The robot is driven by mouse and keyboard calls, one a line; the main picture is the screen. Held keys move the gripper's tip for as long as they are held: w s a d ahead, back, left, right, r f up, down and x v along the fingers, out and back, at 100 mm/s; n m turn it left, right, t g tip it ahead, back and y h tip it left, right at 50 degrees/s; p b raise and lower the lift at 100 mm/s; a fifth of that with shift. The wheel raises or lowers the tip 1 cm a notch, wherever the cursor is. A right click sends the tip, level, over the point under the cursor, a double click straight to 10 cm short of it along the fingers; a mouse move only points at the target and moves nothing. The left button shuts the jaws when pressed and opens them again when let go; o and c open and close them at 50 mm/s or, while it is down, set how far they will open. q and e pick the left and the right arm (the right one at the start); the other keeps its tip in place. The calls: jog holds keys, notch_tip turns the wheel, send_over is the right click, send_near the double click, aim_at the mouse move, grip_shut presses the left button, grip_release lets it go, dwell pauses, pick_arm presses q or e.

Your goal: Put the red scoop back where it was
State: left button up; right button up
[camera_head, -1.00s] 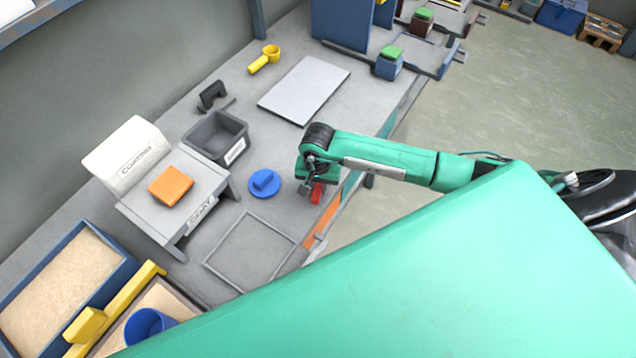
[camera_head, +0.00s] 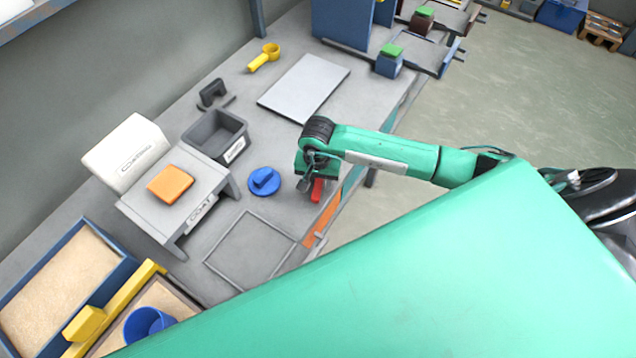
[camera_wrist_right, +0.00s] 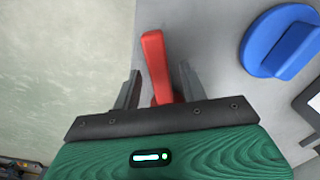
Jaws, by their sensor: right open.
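The red scoop (camera_head: 317,190) is at the table's front edge, mostly hidden under my right gripper (camera_head: 308,187) in the head view. In the right wrist view its red handle (camera_wrist_right: 156,62) stands out between the two fingers of my right gripper (camera_wrist_right: 158,88). The fingers are open, one on each side of the handle, with a gap showing on the right side. The rest of the scoop is hidden behind the gripper body. My left gripper is not in view.
A blue lid-like disc with a grip (camera_head: 264,181) lies just left of my right gripper. A thin square outline frame (camera_head: 206,264) lies in front of it. A dark grey bin (camera_head: 205,133), a grey plate (camera_head: 290,112) and a yellow scoop (camera_head: 262,62) are farther back.

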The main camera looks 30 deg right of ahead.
aim_at(318, 185)
notch_tip(318, 185, up, 11)
jog(key=b, duration=0.2)
jog(key=shift+f+b, duration=0.2)
jog(key=shift+b, duration=0.1)
